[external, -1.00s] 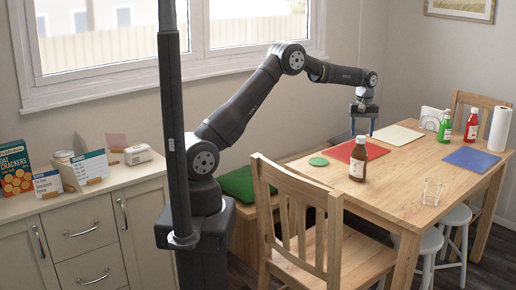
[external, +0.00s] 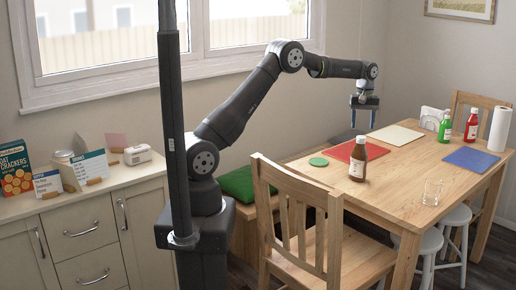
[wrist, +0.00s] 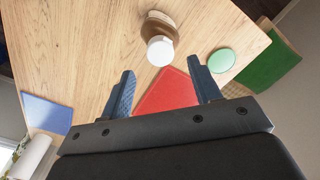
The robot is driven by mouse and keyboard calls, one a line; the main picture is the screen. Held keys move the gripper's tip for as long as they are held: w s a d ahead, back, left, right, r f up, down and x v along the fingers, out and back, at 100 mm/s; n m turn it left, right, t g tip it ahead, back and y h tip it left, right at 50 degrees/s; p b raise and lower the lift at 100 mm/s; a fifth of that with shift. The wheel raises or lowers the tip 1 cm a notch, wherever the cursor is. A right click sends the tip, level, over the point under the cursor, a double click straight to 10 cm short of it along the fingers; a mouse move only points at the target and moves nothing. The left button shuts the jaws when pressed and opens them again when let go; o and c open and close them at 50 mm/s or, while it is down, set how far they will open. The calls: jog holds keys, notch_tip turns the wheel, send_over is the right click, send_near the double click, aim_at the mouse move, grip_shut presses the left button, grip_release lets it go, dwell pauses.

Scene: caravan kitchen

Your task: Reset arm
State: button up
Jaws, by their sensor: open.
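My gripper (external: 364,116) is open and empty, held in the air above the far edge of the table in the external view. In the wrist view, my gripper (wrist: 164,86) shows two blue fingers spread apart with nothing between them, above the red mat (wrist: 169,92). The wooden table (external: 410,191) stands below and to the right of my arm. A brown bottle with a white cap (external: 357,160) stands upright on the table beside the red mat (external: 342,151), and it also shows in the wrist view (wrist: 160,50).
A cream mat (external: 396,135), a blue mat (external: 472,158) and a green disc (external: 318,162) lie on the table. A green bottle (external: 444,127), a red bottle (external: 471,125), a paper roll (external: 499,130) and a clear glass (external: 432,192) stand there. A chair (external: 322,235) is in front.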

aim_at(362, 137)
notch_tip(362, 137, up, 6)
notch_tip(362, 137, down, 13)
jog(key=shift+r, duration=0.2)
jog(key=shift+d+r, duration=0.1)
jog(key=shift+r, duration=0.15)
notch_tip(362, 137, up, 4)
jog(key=shift+f, duration=0.2)
jog(key=s+d+r, duration=0.2)
jog(key=s+r, duration=0.5)
jog(key=s, duration=0.5)
jog(key=w+a+r+n, duration=0.2)
jog(key=w+a+n, duration=0.1)
jog(key=w+a, duration=1.35)
jog(key=w+a+r+n, duration=0.1)
jog(key=w+a+n, duration=0.1)
jog(key=a, duration=1)
jog(key=w+a+r+n, duration=0.1)
jog(key=w+a, duration=0.1)
jog(key=a, duration=1)
jog(key=shift+w+n, duration=0.3)
jog(key=shift+n, duration=0.1)
jog(key=shift+d, duration=0.1)
